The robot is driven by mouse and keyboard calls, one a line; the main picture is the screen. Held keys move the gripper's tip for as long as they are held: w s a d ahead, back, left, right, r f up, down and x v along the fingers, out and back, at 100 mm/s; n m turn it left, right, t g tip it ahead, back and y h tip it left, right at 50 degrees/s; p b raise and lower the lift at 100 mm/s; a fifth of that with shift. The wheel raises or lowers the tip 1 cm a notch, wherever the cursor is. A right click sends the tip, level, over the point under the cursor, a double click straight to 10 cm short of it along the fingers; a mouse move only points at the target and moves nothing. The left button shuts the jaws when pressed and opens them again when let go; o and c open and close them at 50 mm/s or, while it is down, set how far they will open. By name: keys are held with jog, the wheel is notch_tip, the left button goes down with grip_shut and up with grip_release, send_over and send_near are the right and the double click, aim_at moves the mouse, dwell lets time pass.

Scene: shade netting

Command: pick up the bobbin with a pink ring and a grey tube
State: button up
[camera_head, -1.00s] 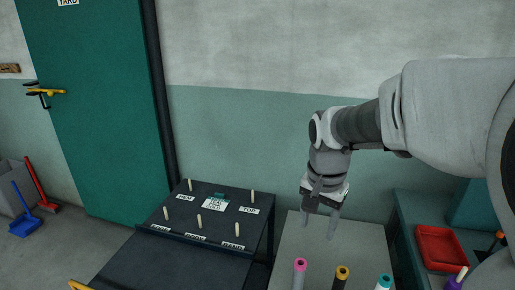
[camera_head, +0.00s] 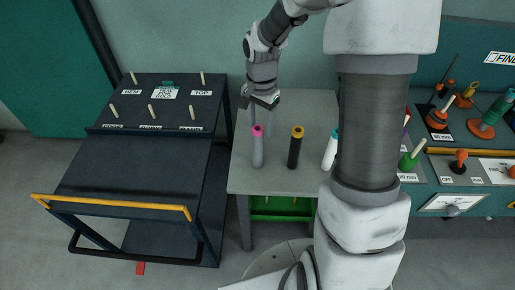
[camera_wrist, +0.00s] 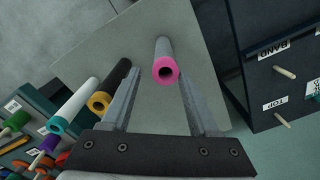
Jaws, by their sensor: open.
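The bobbin with a pink ring and a grey tube (camera_head: 257,148) stands upright on the grey table (camera_head: 245,180), at its left side. In the wrist view the pink-ringed bobbin (camera_wrist: 165,62) shows between and beyond my fingers, pink ring toward the camera. My gripper (camera_head: 262,118) is open and empty, above and just behind the bobbin in the head view. In the wrist view the fingers of my gripper (camera_wrist: 158,100) are spread either side of the pink ring, with no contact that I can see.
A black bobbin with a yellow ring (camera_head: 295,148) and a white one with a teal ring (camera_head: 330,150) stand to the right. A dark pegged cart (camera_head: 150,160) is at left. A teal bench (camera_head: 425,180) with spools is at right.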

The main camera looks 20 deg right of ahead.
aim_at(260, 138)
notch_tip(260, 138, down, 7)
jog(key=shift+w+r+b, duration=0.15)
jog(key=shift+r+b, duration=0.05)
jog(key=shift+b, duration=0.35)
grip_shut()
